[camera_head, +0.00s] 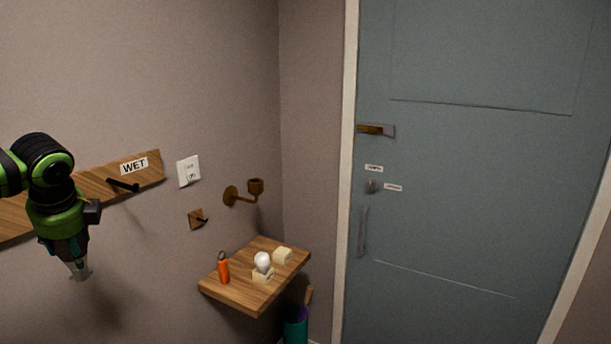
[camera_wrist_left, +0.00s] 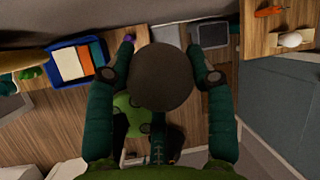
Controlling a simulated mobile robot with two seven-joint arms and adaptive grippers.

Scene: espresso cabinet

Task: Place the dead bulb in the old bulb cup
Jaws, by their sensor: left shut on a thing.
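My left gripper (camera_head: 80,274) is at the left of the head view, pointing down in front of the wall and away from the shelf. In the left wrist view its fingers (camera_wrist_left: 163,78) are shut on the dead bulb, a dark grey round bulb (camera_wrist_left: 161,77). In the head view only a small greyish part shows at the fingertips. Two small cream holders stand on the wooden shelf (camera_head: 235,291): the front one (camera_head: 262,277) carries a white bulb (camera_head: 263,260), the rear one (camera_head: 283,256) shows no bulb. I cannot read which is the old bulb cup. My right gripper is out of view.
A brown wall lamp socket (camera_head: 255,187) and a small hook (camera_head: 198,219) stick out above the shelf. A "WET" hook board (camera_head: 148,170) is behind my left arm. A teal bin (camera_head: 296,326) stands below the shelf.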

